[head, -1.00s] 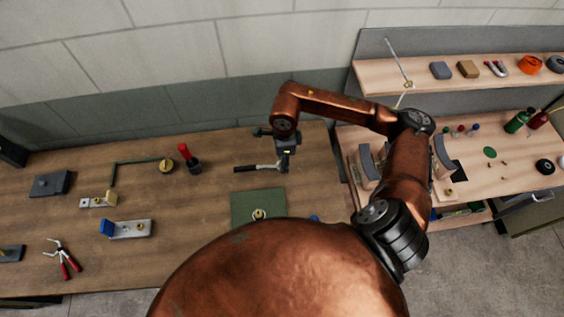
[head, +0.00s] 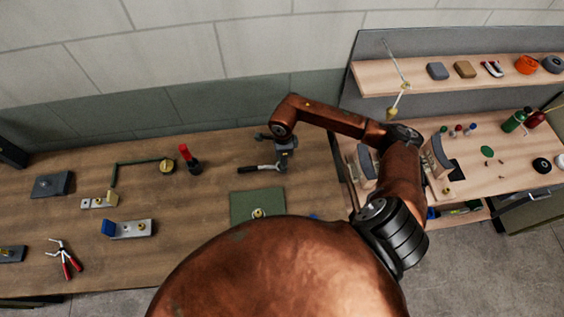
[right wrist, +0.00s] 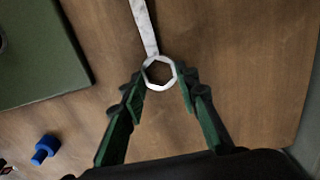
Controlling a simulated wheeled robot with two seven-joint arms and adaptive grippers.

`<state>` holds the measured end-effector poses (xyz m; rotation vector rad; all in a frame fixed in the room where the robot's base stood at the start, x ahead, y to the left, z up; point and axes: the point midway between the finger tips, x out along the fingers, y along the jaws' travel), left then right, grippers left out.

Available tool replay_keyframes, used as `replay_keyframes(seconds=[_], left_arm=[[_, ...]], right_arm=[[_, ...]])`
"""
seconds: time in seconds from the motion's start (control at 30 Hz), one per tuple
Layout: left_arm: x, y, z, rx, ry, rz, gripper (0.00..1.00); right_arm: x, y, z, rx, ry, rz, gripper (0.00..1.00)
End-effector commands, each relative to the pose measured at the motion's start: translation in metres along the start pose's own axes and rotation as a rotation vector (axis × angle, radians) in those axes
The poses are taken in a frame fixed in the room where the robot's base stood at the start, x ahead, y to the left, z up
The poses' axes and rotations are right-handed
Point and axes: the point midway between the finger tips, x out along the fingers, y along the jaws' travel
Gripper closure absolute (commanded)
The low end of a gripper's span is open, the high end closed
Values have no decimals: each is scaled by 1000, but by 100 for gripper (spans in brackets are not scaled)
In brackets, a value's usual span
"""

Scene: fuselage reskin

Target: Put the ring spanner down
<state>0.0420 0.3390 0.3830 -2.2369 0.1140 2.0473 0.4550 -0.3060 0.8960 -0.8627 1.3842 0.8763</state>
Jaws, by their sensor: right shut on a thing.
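The ring spanner (right wrist: 145,30) shows in the right wrist view as a pale metal bar with a ring end. My right gripper (right wrist: 160,80) is shut on that ring end, with one dark green finger on each side. I cannot tell whether the spanner touches the bench. My left gripper is not in view.
A red-topped tool (head: 186,155) stands left of the spanner. A blue-ended bracket (head: 128,229) and red-handled pliers (head: 65,260) lie farther left. A blue piece (right wrist: 45,148) lies near the mat's corner. The bench around the spanner is mostly clear.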

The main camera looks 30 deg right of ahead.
Motion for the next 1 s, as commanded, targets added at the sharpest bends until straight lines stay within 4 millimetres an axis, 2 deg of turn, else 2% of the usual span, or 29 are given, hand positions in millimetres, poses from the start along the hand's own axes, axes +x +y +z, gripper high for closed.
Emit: replay_keyframes(seconds=[0.1,0.13,0.37,0.73,0.87,1.0], left_arm=[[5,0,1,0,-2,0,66],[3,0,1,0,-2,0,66],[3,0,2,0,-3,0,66],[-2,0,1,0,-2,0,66],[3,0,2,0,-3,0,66],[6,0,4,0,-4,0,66]], right_arm=[[4,0,0,0,0,0,100],[3,0,0,0,0,0,69],[2,0,0,0,0,0,54],[-3,0,0,0,0,0,54],[-20,-2,0,-1,0,-5,54],[-50,-2,0,-1,0,-6,54]])
